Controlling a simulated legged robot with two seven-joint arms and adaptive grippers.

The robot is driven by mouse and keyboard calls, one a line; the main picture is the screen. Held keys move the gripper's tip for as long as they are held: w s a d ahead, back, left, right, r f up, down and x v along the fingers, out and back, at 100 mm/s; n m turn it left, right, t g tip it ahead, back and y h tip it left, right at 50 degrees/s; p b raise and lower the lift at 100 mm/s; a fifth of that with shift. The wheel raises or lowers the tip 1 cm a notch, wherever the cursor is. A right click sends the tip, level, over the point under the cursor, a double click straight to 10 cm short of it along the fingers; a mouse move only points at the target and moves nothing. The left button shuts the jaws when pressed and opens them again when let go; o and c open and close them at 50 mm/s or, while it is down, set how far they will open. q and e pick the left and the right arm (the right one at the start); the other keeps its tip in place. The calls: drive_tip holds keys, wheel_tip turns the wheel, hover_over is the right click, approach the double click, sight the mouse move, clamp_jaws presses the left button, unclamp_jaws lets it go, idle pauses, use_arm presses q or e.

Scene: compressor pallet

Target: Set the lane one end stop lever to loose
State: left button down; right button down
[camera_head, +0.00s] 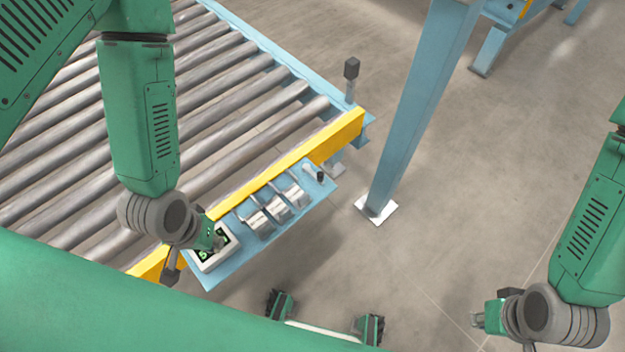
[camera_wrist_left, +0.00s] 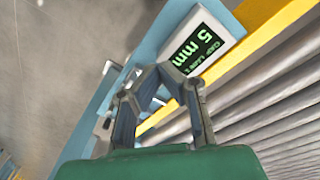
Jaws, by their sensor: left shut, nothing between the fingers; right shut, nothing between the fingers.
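A blue panel (camera_head: 228,268) on the conveyor's yellow end rail carries several silver levers (camera_head: 275,208) and a small black-tipped lever (camera_head: 320,176). I cannot tell which one is the lane one end stop lever. A white display box (camera_head: 211,250) sits at the panel's left end; in the left wrist view the display (camera_wrist_left: 196,45) reads 5 mm. My left gripper (camera_head: 217,242) is shut and empty, over or beside the display box; its fingers (camera_wrist_left: 155,80) converge below the display in the wrist view. My right gripper (camera_head: 477,320) is shut and empty, low at the right, away from the panel.
Grey rollers (camera_head: 225,125) fill the conveyor behind the yellow rail (camera_head: 335,137). A black-headed post (camera_head: 351,68) stands at its right corner. A blue column (camera_head: 415,110) rises from a white foot plate to the right. The floor around it is clear.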

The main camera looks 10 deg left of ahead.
sight(317, 180)
use_arm(q)
drive_tip(key=w+d+f+n+h+b, duration=0.1)
drive_tip(key=w+d+n+b, duration=0.1)
drive_tip(key=w+n, duration=0.1)
drive_tip(key=w+d+f+n+t+h+b, duration=0.1)
drive_tip(key=w+d+f+n+b, duration=0.1)
drive_tip(key=n, duration=0.3)
drive_tip(key=w+d+f+n+t+h+b, duration=0.1)
drive_tip(key=w+d+n+b, duration=0.1)
drive_tip(key=w+n, duration=0.2)
drive_tip(key=shift+w+d+f, duration=0.1)
drive_tip(key=shift+d+f, duration=0.05)
drive_tip(key=w+d+n+t+h+b, duration=0.1)
drive_tip(key=w+n+t+b, duration=0.1)
drive_tip(key=w+n, duration=0.3)
drive_tip(key=w+d+r+n+t+h+b, duration=0.1)
drive_tip(key=w+n+b, duration=0.3)
drive_tip(key=n, duration=0.3)
drive_tip(key=shift+w+d+r+n+t, duration=0.3)
drive_tip(key=shift+w+d+t, duration=0.1)
drive_tip(key=shift+w, duration=0.5)
drive_tip(key=b+x, duration=0.3)
drive_tip(key=x, duration=0.7)
drive_tip(key=shift+s+d, duration=0.1)
drive_tip(key=shift+d, duration=0.05)
